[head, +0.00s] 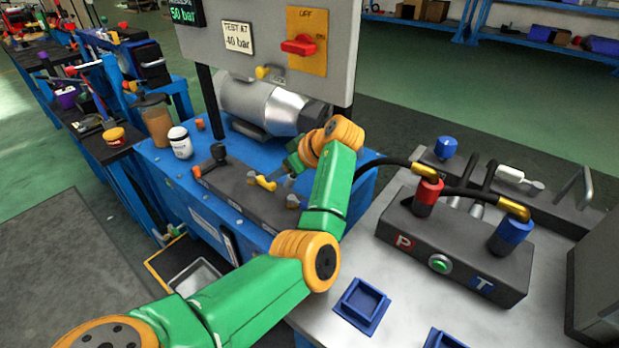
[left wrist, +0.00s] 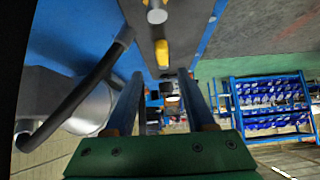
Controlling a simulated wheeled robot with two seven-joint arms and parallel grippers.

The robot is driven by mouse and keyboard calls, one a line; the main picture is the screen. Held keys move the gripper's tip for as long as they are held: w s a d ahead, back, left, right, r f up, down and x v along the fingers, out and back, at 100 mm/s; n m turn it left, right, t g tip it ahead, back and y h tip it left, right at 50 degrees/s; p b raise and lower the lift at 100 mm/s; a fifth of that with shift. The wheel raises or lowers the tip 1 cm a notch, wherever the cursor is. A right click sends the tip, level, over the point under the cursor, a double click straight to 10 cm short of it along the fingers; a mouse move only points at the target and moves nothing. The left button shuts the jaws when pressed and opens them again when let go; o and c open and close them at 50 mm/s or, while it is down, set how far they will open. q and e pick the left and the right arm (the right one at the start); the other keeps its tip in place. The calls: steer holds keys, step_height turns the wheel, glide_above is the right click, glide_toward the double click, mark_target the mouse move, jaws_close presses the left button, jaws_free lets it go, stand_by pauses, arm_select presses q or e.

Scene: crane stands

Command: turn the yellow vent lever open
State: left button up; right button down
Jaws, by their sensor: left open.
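A yellow lever (head: 262,181) sits on the dark grey block (head: 235,190) on top of the blue bench in the head view. It also shows in the left wrist view (left wrist: 162,52), just beyond the fingertips and roughly in line with the space between them. My left gripper (head: 292,164) is close to the right of the lever, partly hidden behind my own arm. In the left wrist view its two fingers (left wrist: 160,76) are apart, with nothing between them. I see no contact with the lever. My right gripper is not in view.
A black knob (head: 218,152) stands on the block left of the lever. A silver motor (head: 262,104) lies behind, under a grey panel with a red switch (head: 299,46). A white bottle (head: 180,142) stands at the left. A hose block (head: 455,245) sits on the right table.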

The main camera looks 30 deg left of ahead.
mark_target(261, 182)
arm_select(q)
steer(key=shift+a+f, duration=0.1)
steer(key=x, duration=0.6)
steer(key=shift+s+a+f, duration=0.1)
steer(key=shift+s+a, duration=0.1)
steer(key=shift+a, duration=0.05)
jaws_close()
stand_by(1.0)
